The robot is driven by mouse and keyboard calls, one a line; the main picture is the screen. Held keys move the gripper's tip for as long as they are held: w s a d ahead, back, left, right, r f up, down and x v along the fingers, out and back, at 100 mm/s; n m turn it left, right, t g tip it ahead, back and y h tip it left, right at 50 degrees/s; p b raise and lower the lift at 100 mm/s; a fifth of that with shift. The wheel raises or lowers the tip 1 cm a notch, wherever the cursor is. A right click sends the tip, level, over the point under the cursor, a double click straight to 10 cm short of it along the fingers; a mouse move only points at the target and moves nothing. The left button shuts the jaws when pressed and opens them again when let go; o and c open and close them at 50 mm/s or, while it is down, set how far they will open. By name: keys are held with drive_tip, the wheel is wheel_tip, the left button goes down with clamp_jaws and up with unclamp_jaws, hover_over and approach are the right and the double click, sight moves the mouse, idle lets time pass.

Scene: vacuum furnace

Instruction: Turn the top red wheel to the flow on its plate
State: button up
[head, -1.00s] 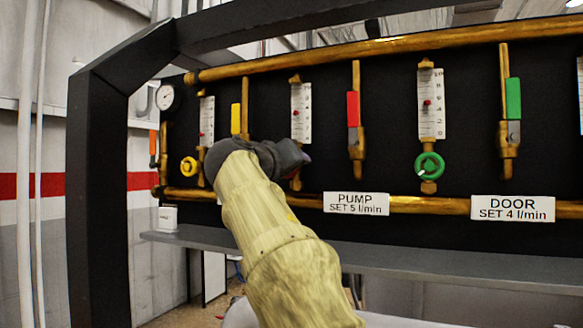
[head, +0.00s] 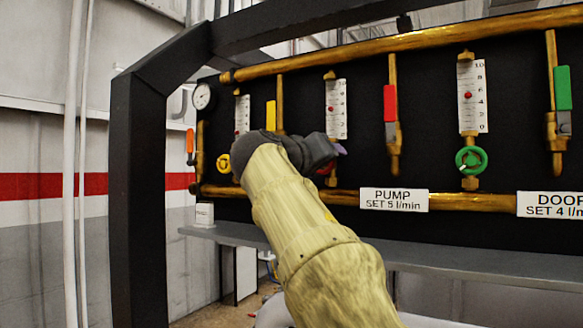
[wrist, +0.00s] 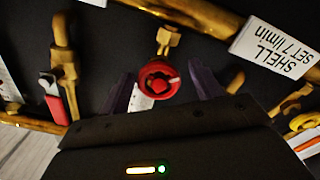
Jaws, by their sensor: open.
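The red wheel (wrist: 158,80) sits on a brass valve between the two purple fingers of my gripper (wrist: 163,88) in the wrist view. My gripper is open, with a finger on either side of the wheel; I cannot tell whether they touch it. In the head view my gripper (head: 336,150) covers most of the red wheel (head: 326,171). The white flow scale (head: 336,108) above it has a red bead near mid-scale; its figures are too small to read. A plate reading SHELL, SET 7 l/min (wrist: 276,48) shows tilted in the wrist view.
A plate reading PUMP, SET 5 l/min (head: 394,200) is right of the gripper. A red lever (head: 390,104), a green wheel (head: 471,160) and a yellow lever (head: 271,114) are near. A grey shelf (head: 450,262) runs below; a black frame post (head: 138,200) stands left.

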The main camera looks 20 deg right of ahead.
drive_tip(key=b+v, duration=0.3)
drive_tip(key=v, duration=1.2)
drive_tip(key=shift+b, duration=0.4)
drive_tip(key=shift+w+d, duration=0.1)
